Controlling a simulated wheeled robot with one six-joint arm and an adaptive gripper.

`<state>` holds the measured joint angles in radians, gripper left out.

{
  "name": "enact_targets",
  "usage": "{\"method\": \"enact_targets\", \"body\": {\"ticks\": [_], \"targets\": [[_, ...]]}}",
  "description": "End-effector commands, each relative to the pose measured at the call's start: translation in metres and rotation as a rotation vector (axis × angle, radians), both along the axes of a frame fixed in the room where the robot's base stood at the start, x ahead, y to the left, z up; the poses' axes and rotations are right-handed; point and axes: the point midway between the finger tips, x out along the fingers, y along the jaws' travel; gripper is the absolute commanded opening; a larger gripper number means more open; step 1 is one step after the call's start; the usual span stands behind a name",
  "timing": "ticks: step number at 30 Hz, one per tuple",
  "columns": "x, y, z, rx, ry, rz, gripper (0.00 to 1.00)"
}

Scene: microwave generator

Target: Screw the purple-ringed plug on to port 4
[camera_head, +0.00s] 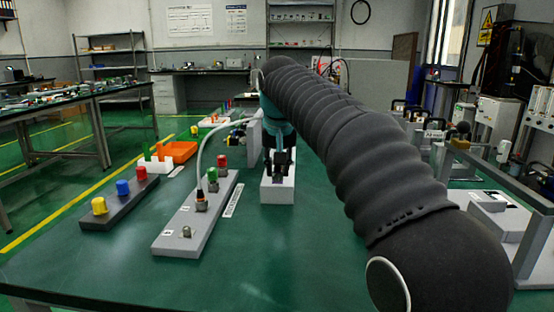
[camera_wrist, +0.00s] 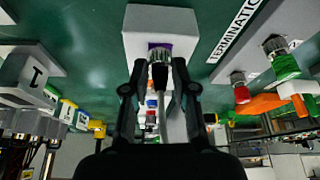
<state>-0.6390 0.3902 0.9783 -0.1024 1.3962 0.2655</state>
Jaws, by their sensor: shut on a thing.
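My gripper (camera_head: 281,165) is at the white block (camera_head: 278,190) in the middle of the table. In the wrist view its two fingers (camera_wrist: 160,72) close on the black plug (camera_wrist: 160,74), which has a grey cable running back between them. A purple patch (camera_wrist: 159,46) shows at the plug's front, against the white block (camera_wrist: 135,25). I cannot tell whether the plug is seated in the block or just above it. A grey port strip (camera_head: 172,244) lies left of my gripper, with a bare metal port (camera_head: 186,232) at its near end. Its number labels are too small to read.
On the strip stand a black cabled plug (camera_head: 201,200), a green cap (camera_head: 212,179) and a red cap (camera_head: 222,161). A dark strip (camera_head: 110,212) with yellow, blue and red caps lies further left. An orange bin (camera_head: 179,152) is behind. The table's near left is clear.

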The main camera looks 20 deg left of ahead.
Motion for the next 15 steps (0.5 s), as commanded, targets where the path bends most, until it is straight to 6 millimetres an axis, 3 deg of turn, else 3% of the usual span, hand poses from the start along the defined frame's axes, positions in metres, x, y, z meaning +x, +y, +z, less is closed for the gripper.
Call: {"method": "enact_targets", "body": {"ticks": [12,13,15], "targets": [[0.0006,0.0004,0.0006,0.003,-0.004,0.039,0.0],[0.0006,0.0002,0.0007,0.003,-0.004,0.039,0.31],[0.0005,0.0003,0.0006,0.003,-0.004,0.039,0.49]]}}
